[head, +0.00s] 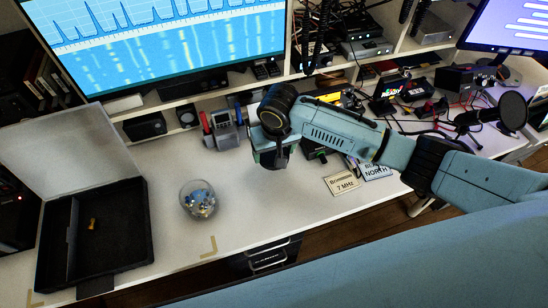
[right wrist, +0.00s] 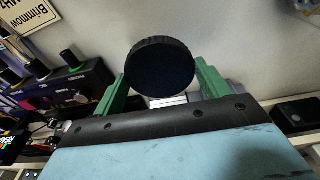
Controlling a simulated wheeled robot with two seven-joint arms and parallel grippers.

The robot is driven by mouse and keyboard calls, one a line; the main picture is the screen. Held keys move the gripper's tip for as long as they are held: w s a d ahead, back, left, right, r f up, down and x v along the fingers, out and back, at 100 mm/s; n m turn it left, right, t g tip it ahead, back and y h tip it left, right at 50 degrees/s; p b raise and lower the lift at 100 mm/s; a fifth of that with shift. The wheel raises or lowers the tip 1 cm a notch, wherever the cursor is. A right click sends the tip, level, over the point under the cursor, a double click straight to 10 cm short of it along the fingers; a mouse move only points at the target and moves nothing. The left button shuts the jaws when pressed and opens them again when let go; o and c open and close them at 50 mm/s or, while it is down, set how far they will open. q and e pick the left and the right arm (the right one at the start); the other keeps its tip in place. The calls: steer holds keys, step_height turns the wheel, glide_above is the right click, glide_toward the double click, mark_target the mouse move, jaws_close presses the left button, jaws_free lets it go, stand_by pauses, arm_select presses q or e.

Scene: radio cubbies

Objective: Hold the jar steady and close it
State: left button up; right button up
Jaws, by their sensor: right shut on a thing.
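An open clear glass jar (head: 199,203) stands on the white desk, with small blue, white and tan bits inside. My right gripper (head: 270,160) is above the desk, to the right of the jar and apart from it. In the right wrist view its green fingers (right wrist: 160,82) are shut on a round black lid (right wrist: 160,66) with a ridged edge. In the head view the lid is hard to make out against the gripper. My left gripper is not in view.
An open black case (head: 125,222) with a pale raised lid stands left of the jar. A holder with pens (head: 225,130) is behind the jar. Cards (head: 342,183) and radio gear are at the right. The desk (head: 240,205) between jar and gripper is clear.

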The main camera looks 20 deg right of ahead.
mark_target(273, 152)
step_height(273, 152, up, 4)
steer(key=shift+f, duration=0.2)
steer(key=s+d+r, duration=0.2)
steer(key=d+r, duration=0.1)
steer(key=r, duration=0.5)
steer(key=s+d+r, duration=0.1)
steer(key=d+r, duration=0.3)
steer(key=r, duration=0.3)
steer(key=shift+s+r, duration=0.35)
steer(key=shift+r, duration=0.05)
